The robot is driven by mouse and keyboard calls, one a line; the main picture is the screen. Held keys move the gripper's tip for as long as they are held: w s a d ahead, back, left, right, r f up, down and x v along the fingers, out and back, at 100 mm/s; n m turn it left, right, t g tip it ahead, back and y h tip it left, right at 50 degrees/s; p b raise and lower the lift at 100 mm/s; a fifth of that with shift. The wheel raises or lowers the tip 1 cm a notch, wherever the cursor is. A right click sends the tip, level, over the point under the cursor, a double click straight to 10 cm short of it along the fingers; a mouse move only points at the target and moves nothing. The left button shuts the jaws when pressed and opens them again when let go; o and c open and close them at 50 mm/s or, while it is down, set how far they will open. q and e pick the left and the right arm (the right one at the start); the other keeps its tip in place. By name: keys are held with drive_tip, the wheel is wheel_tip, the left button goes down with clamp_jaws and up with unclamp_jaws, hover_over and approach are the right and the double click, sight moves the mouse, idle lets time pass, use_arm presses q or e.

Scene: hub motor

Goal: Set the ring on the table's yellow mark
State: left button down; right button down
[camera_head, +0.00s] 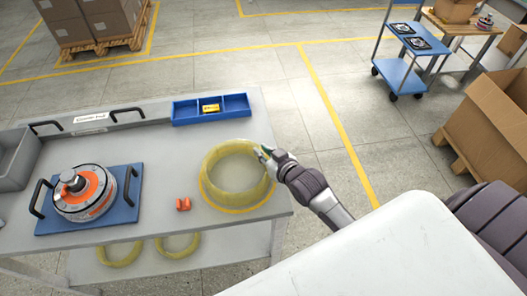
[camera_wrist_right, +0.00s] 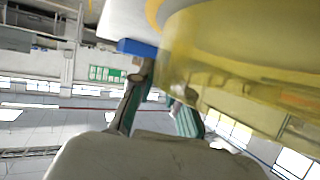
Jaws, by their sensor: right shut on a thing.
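The translucent yellow ring (camera_head: 209,170) is at the right part of the table, above or on the yellow mark (camera_head: 237,210), whose curved edge shows along the ring's near side. I cannot tell if the ring touches the table. My right gripper (camera_head: 264,154) is shut on the ring's right wall. In the right wrist view the ring (camera_wrist_right: 225,85) fills the upper right, with one finger on its outer side and the other partly seen behind its clear wall. My left gripper is not in view.
On the table (camera_head: 150,205) are a blue tray (camera_head: 183,112), an orange part (camera_head: 183,204) and a motor (camera_head: 84,192) on a blue base. Two more yellow rings (camera_head: 177,246) lie on the lower shelf. A cardboard box (camera_head: 490,125) stands at the right.

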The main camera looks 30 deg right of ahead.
drive_tip(key=shift+f, duration=0.1)
drive_tip(key=c, duration=1.1)
unclamp_jaws()
drive_tip(key=shift+f, duration=0.1)
drive_tip(key=v, duration=1.2)
drive_tip(key=shift+b, duration=0.35)
